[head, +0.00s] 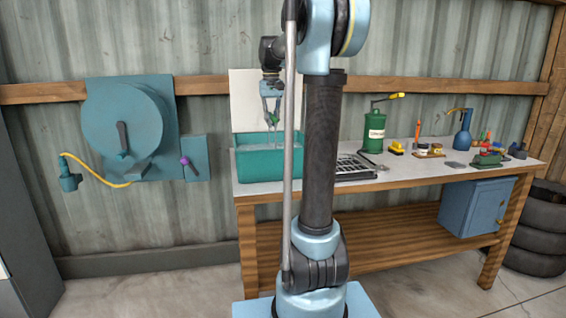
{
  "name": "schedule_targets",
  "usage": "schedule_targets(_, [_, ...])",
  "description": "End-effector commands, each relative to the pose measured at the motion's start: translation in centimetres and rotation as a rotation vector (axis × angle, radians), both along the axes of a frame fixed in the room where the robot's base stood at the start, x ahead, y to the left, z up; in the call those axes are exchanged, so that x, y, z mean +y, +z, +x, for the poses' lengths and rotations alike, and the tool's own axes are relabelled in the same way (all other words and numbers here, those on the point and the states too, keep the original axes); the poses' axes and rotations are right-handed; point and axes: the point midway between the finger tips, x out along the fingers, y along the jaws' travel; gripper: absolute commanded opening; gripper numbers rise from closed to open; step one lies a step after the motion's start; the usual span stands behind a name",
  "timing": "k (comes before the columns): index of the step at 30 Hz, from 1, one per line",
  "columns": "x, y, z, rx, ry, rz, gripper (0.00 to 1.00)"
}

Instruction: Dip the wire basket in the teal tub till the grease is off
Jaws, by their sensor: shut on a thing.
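The teal tub (262,166) stands at the left end of the workbench, against a white backboard. My gripper (272,117) is above the tub, pointing down, its fingers close together over the tub's opening. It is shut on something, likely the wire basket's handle. Thin pale strands show just below the fingertips. The basket itself is too small and too hidden by the tub wall to make out, so I cannot tell how deep it sits or whether grease is on it. My arm hides the tub's right edge.
A dark slotted rack (355,168) lies on the workbench (410,178) right of the tub. Behind it stands a green can (375,132); small tools and a blue spray bottle (463,142) are farther right.

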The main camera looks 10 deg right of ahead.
Motion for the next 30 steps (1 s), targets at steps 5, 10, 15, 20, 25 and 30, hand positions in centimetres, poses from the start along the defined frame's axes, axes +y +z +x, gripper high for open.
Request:
schedule_targets(5, [0.0, 0.3, 0.0, 0.0, 0.0, 0.0, 0.0])
schedule_targets(10, [0.0, 0.3, 0.0, 0.0, 0.0, 0.0, 0.0])
schedule_targets(15, [0.0, 0.1, 0.0, 0.0, 0.0, 0.0, 0.0])
schedule_targets(20, [0.0, -0.5, 0.0, 0.0, 0.0, 0.0, 0.0])
schedule_targets(25, [0.0, -0.9, 0.0, 0.0, 0.0, 0.0, 0.0])
schedule_targets(30, [0.0, -0.9, 0.0, 0.0, 0.0, 0.0, 0.0])
